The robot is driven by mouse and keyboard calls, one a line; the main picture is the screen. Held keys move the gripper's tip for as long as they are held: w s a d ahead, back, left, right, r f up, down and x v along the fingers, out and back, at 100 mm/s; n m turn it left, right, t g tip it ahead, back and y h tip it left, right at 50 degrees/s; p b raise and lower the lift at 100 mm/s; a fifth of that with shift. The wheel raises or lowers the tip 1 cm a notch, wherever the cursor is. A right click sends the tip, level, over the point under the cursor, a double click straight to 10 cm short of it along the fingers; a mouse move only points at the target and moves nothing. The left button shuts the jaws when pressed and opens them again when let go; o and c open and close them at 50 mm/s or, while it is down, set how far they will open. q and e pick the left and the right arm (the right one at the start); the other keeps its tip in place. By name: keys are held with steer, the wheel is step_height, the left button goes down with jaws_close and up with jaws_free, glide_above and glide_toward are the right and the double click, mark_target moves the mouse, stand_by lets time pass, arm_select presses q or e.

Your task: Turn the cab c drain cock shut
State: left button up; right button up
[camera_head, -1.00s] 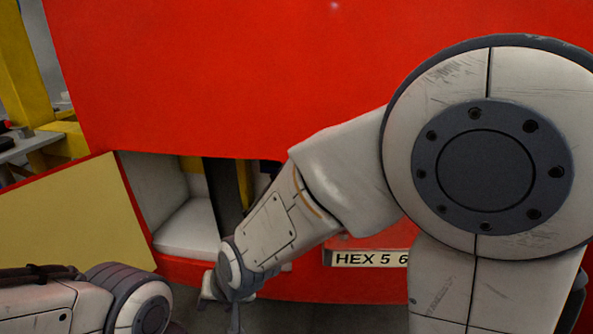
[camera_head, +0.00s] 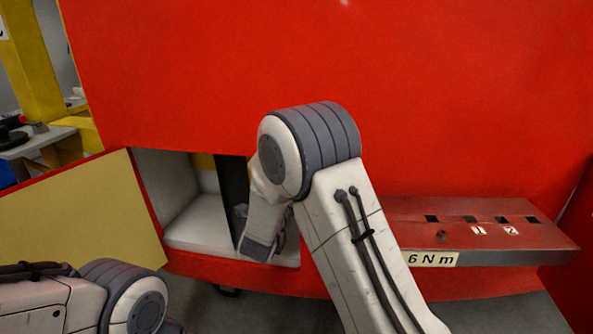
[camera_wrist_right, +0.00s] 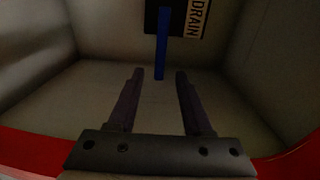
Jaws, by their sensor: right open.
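The drain cock shows in the right wrist view as a blue lever (camera_wrist_right: 161,57) hanging straight down from a dark block (camera_wrist_right: 165,18). A label (camera_wrist_right: 195,18) reading "DRAIN" is beside it. My right gripper (camera_wrist_right: 158,72) is open and empty, its fingers pointing at the lever. The lever's lower end shows between the fingertips, with a gap on each side; whether it is at their depth I cannot tell. In the head view my right arm reaches into the open compartment (camera_head: 197,238), and hides the cock. My left arm shows at lower left, its gripper out of view.
A hinged door (camera_head: 85,215) with a tan inner face stands open left of the compartment. A red shelf (camera_head: 480,225) with slots and a "6 N m" plate juts out at the right. The compartment walls close in around my right gripper.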

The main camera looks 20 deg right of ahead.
steer(key=x, duration=0.7)
jaws_close()
stand_by(1.3)
